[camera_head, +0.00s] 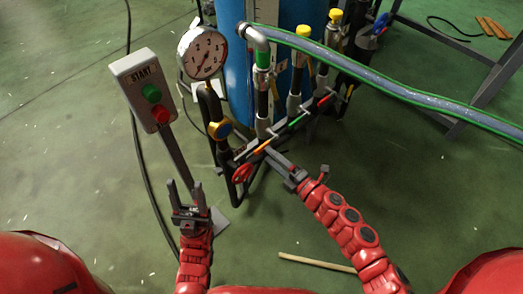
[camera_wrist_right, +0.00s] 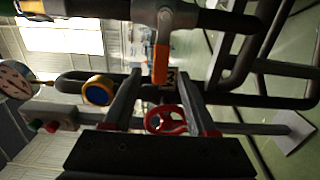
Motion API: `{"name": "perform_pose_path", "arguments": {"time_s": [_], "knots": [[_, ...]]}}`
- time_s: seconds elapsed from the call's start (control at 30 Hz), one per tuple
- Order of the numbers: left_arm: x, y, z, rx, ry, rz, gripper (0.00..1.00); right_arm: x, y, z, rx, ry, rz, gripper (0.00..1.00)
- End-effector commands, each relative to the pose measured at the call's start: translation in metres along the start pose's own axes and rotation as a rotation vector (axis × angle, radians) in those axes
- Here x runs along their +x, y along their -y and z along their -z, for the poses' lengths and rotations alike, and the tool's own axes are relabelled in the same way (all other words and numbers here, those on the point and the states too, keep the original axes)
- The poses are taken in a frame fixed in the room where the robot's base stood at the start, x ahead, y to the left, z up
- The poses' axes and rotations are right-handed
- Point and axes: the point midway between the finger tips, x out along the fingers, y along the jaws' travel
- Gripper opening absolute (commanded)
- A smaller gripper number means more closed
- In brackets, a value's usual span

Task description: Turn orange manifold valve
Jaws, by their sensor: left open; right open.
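The orange manifold valve handle (camera_head: 263,145) is a small lever on the dark manifold pipe in the middle of the head view. In the right wrist view the orange handle (camera_wrist_right: 161,62) hangs from a grey valve body, its lower end in line with the gap between my fingertips. My right gripper (camera_head: 275,159) reaches in from the lower right close to the handle. Its two fingers (camera_wrist_right: 159,82) are apart, with nothing clamped. I cannot tell whether they touch the handle. My left gripper (camera_head: 183,192) is open and empty, pointing up, left of the manifold.
A red handwheel (camera_head: 242,172) sits beside the manifold's left end. A pressure gauge (camera_head: 202,54), a START button box (camera_head: 144,88) on a post and a yellow-blue knob (camera_head: 220,129) stand left. Green and red levers lie farther along the manifold. A hose (camera_head: 400,88) crosses right. The front floor is mostly clear.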

Motion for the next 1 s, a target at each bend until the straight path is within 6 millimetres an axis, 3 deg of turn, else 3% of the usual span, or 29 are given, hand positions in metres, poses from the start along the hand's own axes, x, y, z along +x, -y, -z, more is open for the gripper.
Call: {"name": "perform_pose_path", "arguments": {"time_s": [0.1,0.3,0.67,1.0], "knots": [[-0.007,0.0,0.0,0.003,-0.006,-0.007,0.5,0.024,0.002,0.001,0.001,-0.001,-0.001,0.57],[-0.01,0.0,0.001,0.005,-0.012,-0.013,0.5,0.046,0.002,-0.001,0.001,0.002,0.002,0.57],[-0.01,0.0,0.001,0.005,-0.013,-0.015,0.5,0.051,0.001,-0.001,0.002,0.002,0.003,0.57],[-0.01,-0.001,0.001,0.005,-0.013,-0.015,0.5,0.051,0.001,-0.001,0.002,0.003,0.002,0.0]]}}
